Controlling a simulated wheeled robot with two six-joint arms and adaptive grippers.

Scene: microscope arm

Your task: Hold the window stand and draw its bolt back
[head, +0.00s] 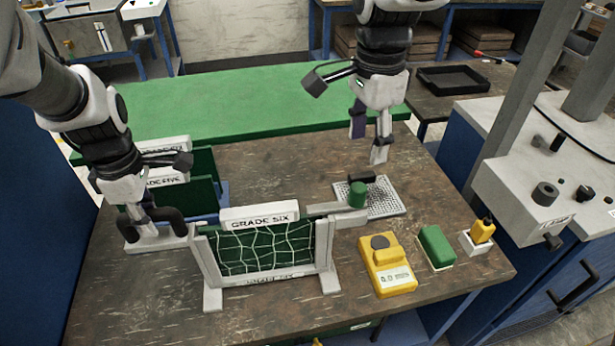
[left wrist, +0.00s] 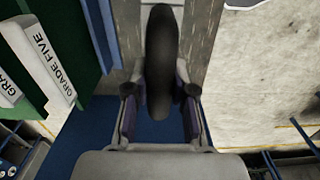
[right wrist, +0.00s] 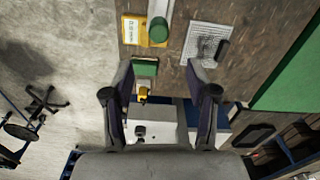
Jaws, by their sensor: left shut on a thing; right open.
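The window stand (head: 268,250) is a grey frame labelled GRADE SIX, with a cracked-looking green pane, upright on the table. A black curved handle (head: 172,218) stands on its left arm; it also shows in the left wrist view (left wrist: 163,50). My left gripper (head: 148,222) is shut on this handle. On the right, a pale bar (head: 328,208) ends at an upright green cylinder (head: 357,194), seemingly the bolt's knob; the knob also shows in the right wrist view (right wrist: 158,29). My right gripper (head: 368,142) is open and empty, above and behind the knob.
A mesh plate (head: 388,205) with a black-handled item lies behind the knob. A yellow device (head: 386,266), a green block (head: 437,246) and a yellow bottle in a holder (head: 477,238) stand at right. GRADE FIVE panels (head: 168,182) stand behind my left gripper.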

